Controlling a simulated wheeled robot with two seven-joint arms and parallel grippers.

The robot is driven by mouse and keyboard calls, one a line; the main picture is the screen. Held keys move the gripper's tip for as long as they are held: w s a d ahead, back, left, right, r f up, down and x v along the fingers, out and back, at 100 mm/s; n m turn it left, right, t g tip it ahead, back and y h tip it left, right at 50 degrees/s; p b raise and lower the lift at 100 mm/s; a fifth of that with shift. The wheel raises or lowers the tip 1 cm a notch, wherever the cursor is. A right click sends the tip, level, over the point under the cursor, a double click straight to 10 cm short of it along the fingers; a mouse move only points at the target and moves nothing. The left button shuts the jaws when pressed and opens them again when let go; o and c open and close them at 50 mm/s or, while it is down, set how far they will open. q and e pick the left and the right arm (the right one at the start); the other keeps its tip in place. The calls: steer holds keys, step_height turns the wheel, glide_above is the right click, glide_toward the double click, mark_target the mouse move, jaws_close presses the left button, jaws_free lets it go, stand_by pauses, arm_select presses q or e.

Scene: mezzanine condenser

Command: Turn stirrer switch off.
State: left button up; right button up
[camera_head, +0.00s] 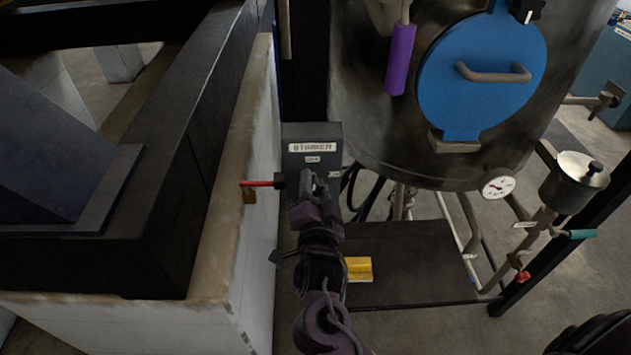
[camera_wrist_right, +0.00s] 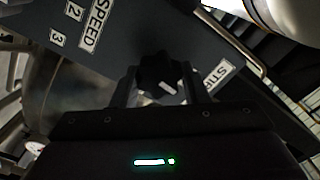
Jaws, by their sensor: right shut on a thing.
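The grey stirrer box (camera_head: 310,133) stands left of the tank in the head view, with a white "STIRRER" label near its top. A black knob (camera_wrist_right: 157,72) with a white pointer mark shows on the box face in the right wrist view. My right gripper (camera_head: 313,184) is at the box front, and its fingers are shut on the knob from both sides. The gripper hides the knob in the head view. In the wrist view, a "SPEED" label (camera_wrist_right: 97,24) and numbers lie left of the knob. My left gripper is not in view.
The steel tank (camera_head: 375,130) with a blue hatch (camera_head: 485,105) is close on the right. A pale wall (camera_head: 235,240) and dark beams are close on the left.

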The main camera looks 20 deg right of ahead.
steer(key=shift+f+n+p, duration=0.1)
steer(key=shift+n+p, duration=0.2)
steer(key=shift+n, duration=0.3)
steer(key=shift+a+f, duration=0.1)
steer(key=o, duration=1)
steer(key=shift+c, duration=0.2)
steer(key=shift+s+a, duration=0.15)
steer(key=shift+s, duration=0.35)
steer(key=b+v, duration=0.2)
steer(key=v, duration=0.4)
steer(key=shift+s+b, duration=0.4)
